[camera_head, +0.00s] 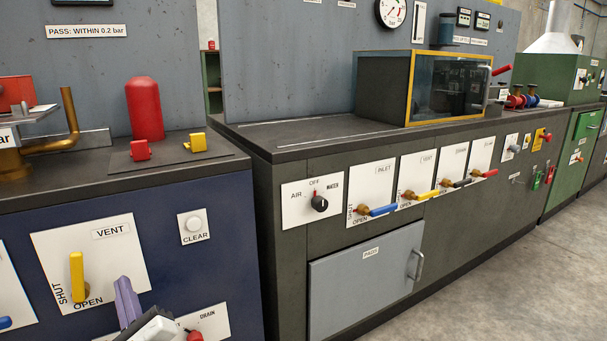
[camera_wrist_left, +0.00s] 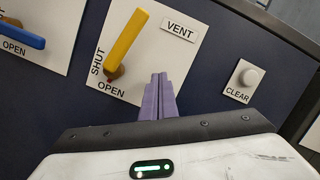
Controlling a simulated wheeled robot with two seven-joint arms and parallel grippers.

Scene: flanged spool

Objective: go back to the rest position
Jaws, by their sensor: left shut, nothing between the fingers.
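My left gripper (camera_head: 126,300) comes in at the bottom of the head view, in front of the blue cabinet. Its purple fingers are together with nothing between them. In the left wrist view the shut fingers (camera_wrist_left: 158,92) point at the panel just below and right of the yellow VENT handle (camera_wrist_left: 127,42). In the head view that yellow handle (camera_head: 77,277) stands upright on its white plate, left of the gripper and apart from it in the picture. My right gripper is in neither view.
A white CLEAR button (camera_head: 193,224) is right of the gripper. A DRAIN plate (camera_head: 205,323) with a red handle is partly hidden behind my gripper. A dark bench (camera_head: 290,140) with coloured valve handles stands to the right. Grey floor (camera_head: 540,270) is open at the lower right.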

